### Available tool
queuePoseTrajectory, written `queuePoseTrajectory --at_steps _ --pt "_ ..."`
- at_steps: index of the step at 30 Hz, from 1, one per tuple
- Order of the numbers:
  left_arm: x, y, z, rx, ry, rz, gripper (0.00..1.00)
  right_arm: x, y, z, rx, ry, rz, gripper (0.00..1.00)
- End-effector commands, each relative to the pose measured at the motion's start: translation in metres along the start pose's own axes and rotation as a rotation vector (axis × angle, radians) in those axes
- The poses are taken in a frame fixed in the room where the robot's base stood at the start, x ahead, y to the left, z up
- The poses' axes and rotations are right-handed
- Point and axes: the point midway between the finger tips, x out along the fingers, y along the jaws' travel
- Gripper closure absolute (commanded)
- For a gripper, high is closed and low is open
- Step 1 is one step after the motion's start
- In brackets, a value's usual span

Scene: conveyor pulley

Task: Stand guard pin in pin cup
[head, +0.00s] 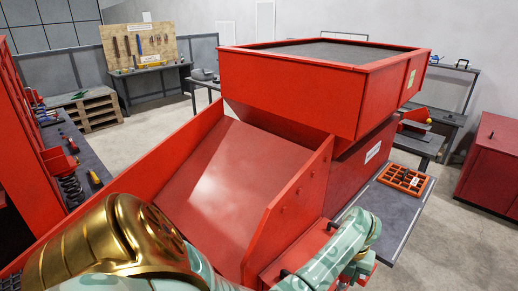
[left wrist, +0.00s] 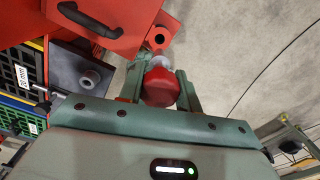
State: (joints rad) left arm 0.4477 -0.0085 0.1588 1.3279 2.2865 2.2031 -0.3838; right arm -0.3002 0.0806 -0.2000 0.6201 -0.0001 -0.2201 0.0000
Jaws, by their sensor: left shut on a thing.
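My left gripper (left wrist: 159,72) is shut on the guard pin (left wrist: 160,88), which has a red body and a pale metal end between the fingers. A red round piece with a dark hole (left wrist: 159,38), which looks like the pin cup, sits just beyond the pin's metal end in the left wrist view. The pin and this piece look close together, but I cannot tell whether they touch. In the head view my left gripper (head: 360,270) is low at the right of centre, beside the red machine, mostly hidden by its own wrist. My right gripper is not in view.
A red panel with a black handle (left wrist: 90,18) lies beside the cup. A grey cylinder on a dark plate (left wrist: 90,78) is at the left. The large red hopper and chute (head: 235,170) fill the middle. An orange divided tray (head: 403,179) lies on the bench at right.

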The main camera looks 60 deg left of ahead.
Motion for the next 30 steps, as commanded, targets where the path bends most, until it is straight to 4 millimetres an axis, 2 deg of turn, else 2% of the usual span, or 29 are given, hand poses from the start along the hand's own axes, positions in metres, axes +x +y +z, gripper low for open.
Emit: queuePoseTrajectory --at_steps 21,30 --pt "-0.001 -0.001 0.0 0.0 0.0 -0.002 1.0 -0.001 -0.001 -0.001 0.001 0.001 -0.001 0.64" --pt "-0.005 0.024 -0.022 0.133 0.001 0.001 1.0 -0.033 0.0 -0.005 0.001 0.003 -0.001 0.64"
